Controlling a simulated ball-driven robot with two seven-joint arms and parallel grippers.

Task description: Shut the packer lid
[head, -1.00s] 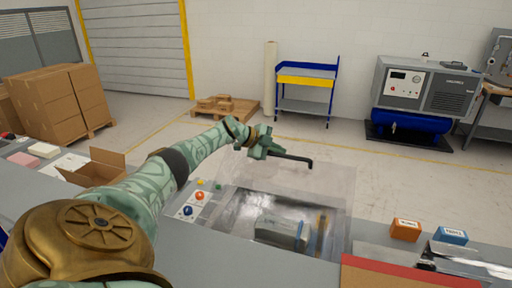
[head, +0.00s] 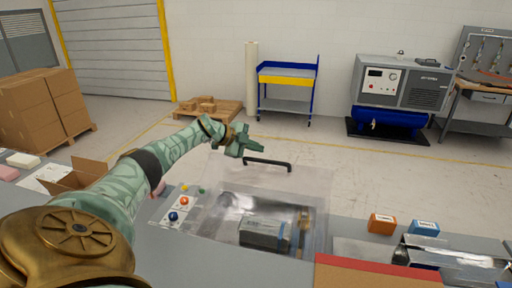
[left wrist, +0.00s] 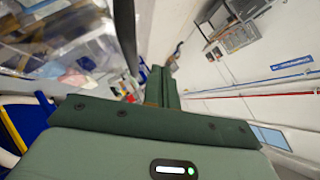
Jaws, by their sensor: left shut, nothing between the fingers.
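The packer lid (head: 305,185) is a clear panel standing raised behind the packer chamber, with a black bar handle (head: 268,163) along its top edge. My left gripper (head: 243,146) is shut and empty, just above the left end of the handle. I cannot tell whether it touches it. In the left wrist view its shut fingers (left wrist: 161,87) point away, with a dark bar (left wrist: 126,35) and clear sheet at upper left. A dark grey block (head: 263,235) lies in the packer chamber, seen through the clear plastic. My right gripper is not in view.
A button panel (head: 178,208) is left of the chamber. An orange box (head: 381,223) and a blue box (head: 424,228) stand to its right. An open carton (head: 82,174) is at the left.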

